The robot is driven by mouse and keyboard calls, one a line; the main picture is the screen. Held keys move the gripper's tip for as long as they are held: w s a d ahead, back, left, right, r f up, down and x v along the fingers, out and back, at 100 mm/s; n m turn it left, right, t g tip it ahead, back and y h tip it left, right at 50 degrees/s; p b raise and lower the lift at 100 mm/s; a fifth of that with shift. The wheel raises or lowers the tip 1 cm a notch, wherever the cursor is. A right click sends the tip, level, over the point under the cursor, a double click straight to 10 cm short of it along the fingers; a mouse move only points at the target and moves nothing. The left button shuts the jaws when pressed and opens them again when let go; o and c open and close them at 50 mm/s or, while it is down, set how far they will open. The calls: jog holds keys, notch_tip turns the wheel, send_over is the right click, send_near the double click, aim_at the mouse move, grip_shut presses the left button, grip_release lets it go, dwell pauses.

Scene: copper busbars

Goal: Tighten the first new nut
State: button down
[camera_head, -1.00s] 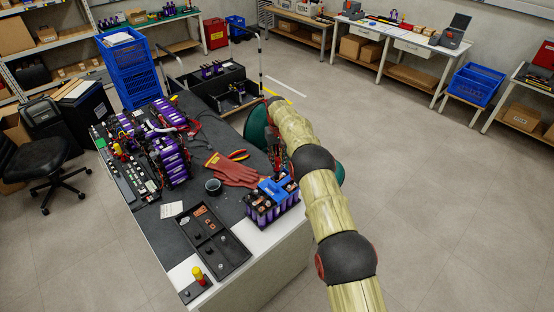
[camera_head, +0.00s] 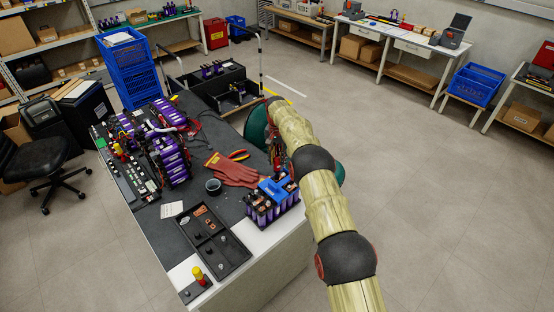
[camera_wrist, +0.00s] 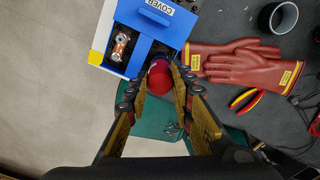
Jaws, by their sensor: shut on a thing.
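My gripper (camera_wrist: 160,72) has its gold-padded fingers shut on a red round-topped tool (camera_wrist: 159,82), seen from above. The tool's lower end is hidden, so I cannot tell what it touches. It is at the near edge of the blue cover (camera_wrist: 151,24) of the battery module. That module stands at the right edge of the bench in the head view (camera_head: 272,202). In the cover's opening, left of the tool, lies a copper busbar (camera_wrist: 120,48) with a bright metal fastener (camera_wrist: 123,39). In the head view my arm hides most of the gripper.
Red gloves (camera_wrist: 245,63) and red-yellow pliers (camera_wrist: 245,99) lie right of the module, with a dark cup (camera_wrist: 278,17) beyond.

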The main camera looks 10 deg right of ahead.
jog(key=m, duration=0.3)
jog(key=shift+m, duration=0.3)
jog(key=shift+r+p, duration=1.45)
jog(key=shift+r, duration=1.55)
jog(key=shift+r+p, duration=0.5)
jog(key=shift+r, duration=0.15)
jog(key=shift+f, duration=0.1)
